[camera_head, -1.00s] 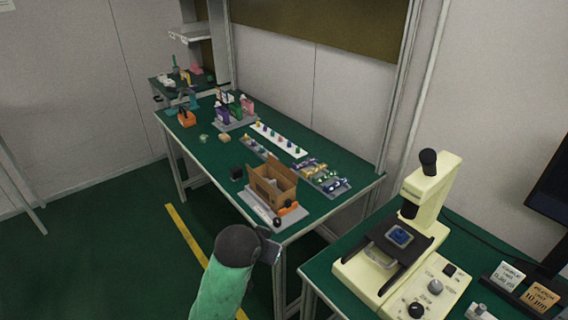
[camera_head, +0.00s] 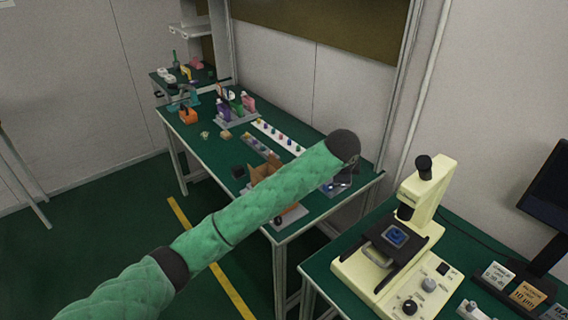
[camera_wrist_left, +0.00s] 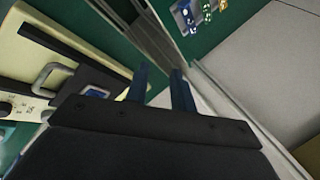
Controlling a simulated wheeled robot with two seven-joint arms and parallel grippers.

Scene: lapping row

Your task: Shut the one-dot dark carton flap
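The brown carton (camera_head: 260,170) stands on the near part of the green table, with brown panels standing up at its top. My left arm crosses in front of it and hides most of it, so I cannot make out the dots or which flap is dark. My left gripper (camera_wrist_left: 158,84) shows two blue fingers, apart and empty, in the left wrist view. In the head view the wrist is right of the carton, over the table's right end, with the fingers mostly hidden. The carton is not in the left wrist view. My right gripper is not in view.
A cream microscope (camera_head: 390,250) stands on the right-hand bench, across a gap from the table. The wall is close behind.

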